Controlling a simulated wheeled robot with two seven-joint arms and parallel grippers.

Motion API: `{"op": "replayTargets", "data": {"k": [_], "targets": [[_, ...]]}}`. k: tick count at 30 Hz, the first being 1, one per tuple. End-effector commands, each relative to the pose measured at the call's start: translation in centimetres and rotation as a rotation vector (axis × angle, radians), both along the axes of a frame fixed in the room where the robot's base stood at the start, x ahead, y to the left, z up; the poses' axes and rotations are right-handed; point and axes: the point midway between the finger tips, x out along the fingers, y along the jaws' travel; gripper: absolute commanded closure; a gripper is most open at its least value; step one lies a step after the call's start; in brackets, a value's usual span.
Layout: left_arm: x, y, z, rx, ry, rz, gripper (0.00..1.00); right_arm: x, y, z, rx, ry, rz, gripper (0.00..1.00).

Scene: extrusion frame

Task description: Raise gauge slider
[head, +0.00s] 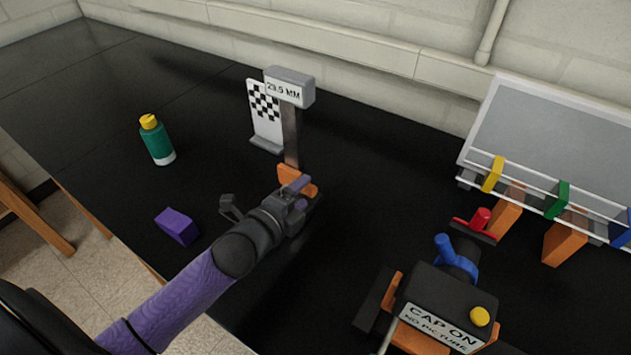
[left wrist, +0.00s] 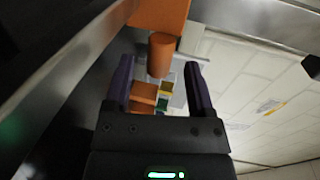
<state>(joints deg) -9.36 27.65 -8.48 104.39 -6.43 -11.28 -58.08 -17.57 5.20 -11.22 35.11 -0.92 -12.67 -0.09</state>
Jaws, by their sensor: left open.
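The height gauge stands at the back middle of the table, with an upright metal column (head: 291,135) and a grey head whose label (head: 283,91) reads about 29.5 MM. Its orange slider (head: 290,178) sits low on the column. In the left wrist view the slider block (left wrist: 160,12) carries an orange round knob (left wrist: 161,55). My left gripper (head: 300,194) is at the slider. Its purple fingers (left wrist: 160,85) are open, with the knob between or just ahead of the tips; contact cannot be told. My right gripper is not in view.
A green bottle (head: 157,143) and a purple block (head: 177,226) are to the left.

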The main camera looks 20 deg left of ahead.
Motion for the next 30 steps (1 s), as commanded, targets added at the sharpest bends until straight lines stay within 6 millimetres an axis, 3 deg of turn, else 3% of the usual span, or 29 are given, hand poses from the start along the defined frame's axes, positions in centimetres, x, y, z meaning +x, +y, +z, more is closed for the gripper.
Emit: {"op": "replayTargets", "data": {"k": [3,7,17,27,30], "targets": [[2.3,-0.3,-0.6,-0.001,-0.002,0.000,0.30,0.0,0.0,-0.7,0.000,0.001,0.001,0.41],[3.7,-0.5,-0.9,-0.003,0.000,0.001,0.30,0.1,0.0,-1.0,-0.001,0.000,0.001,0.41],[4.3,-0.6,-0.9,-0.004,0.003,0.001,0.30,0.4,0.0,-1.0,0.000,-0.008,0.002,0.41],[4.2,-0.6,-0.9,-0.003,0.004,0.001,1.00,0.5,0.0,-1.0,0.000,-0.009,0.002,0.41],[4.2,-0.6,-0.9,-0.003,0.004,0.001,1.00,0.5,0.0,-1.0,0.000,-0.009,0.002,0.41]]}}
